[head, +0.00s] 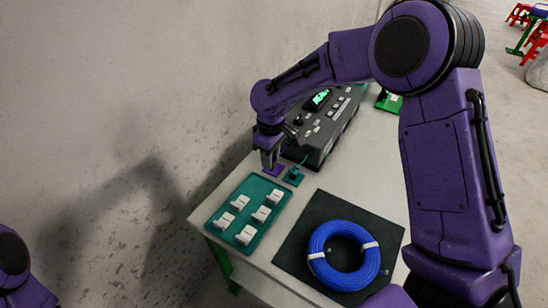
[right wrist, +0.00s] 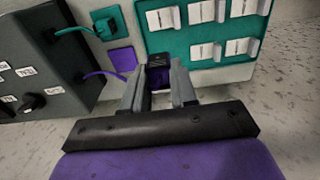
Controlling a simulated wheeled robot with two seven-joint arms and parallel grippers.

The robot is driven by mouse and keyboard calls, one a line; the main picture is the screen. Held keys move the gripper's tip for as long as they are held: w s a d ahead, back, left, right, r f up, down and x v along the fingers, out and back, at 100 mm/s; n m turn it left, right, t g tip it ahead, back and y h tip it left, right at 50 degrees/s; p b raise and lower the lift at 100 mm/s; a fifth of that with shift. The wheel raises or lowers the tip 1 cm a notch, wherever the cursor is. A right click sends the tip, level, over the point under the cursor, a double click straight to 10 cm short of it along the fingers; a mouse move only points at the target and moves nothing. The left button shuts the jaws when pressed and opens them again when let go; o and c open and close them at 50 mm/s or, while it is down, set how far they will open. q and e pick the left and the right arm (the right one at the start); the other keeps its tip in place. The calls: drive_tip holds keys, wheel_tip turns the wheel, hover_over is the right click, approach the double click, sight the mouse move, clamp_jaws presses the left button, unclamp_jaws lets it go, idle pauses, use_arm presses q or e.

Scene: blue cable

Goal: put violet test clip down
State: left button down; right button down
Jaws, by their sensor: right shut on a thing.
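My right gripper (head: 268,160) points down over the table between the grey instrument and the teal tray. In the right wrist view its fingers (right wrist: 160,82) are shut on the violet test clip (right wrist: 160,74), which shows as a dark and violet block. A violet lead (right wrist: 103,75) runs from the instrument toward the clip. A flat violet square pad (head: 274,170) lies bare beside the gripper; it also shows in the right wrist view (right wrist: 122,59). I cannot tell whether the clip touches the table. My left gripper is out of view.
The instrument (head: 335,125) has a green display. A teal clip with its lead sits on a teal pad (head: 293,177). The teal tray (head: 222,234) holds several white pieces. A blue cable coil (head: 344,278) lies on a black mat (head: 320,202).

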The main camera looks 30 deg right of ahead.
drive_tip(key=w+d+f, duration=0.1)
drive_tip(key=w+f, duration=0.2)
drive_tip(key=w+d+f+p, duration=0.1)
drive_tip(key=w+d+f, duration=0.1)
drive_tip(key=w+f, duration=0.1)
drive_tip(key=w+d+f+p, duration=0.1)
drive_tip(key=w+d+f, duration=0.1)
drive_tip(key=w+f, duration=0.1)
drive_tip(key=shift+d, duration=0.25)
wheel_tip(320, 180, down, 2)
drive_tip(key=shift+f+p, duration=0.2)
drive_tip(key=shift+p, duration=0.25)
drive_tip(key=shift+f, duration=0.3)
drive_tip(key=c, duration=0.9)
unclamp_jaws()
drive_tip(key=shift+r, duration=0.1)
drive_tip(key=shift+r, duration=0.3)
wheel_tip(320, 180, up, 12)
drive_tip(key=shift+s+f+b, duration=0.15)
drive_tip(key=shift+f+b, duration=0.05)
drive_tip(key=shift+b, duration=0.85)
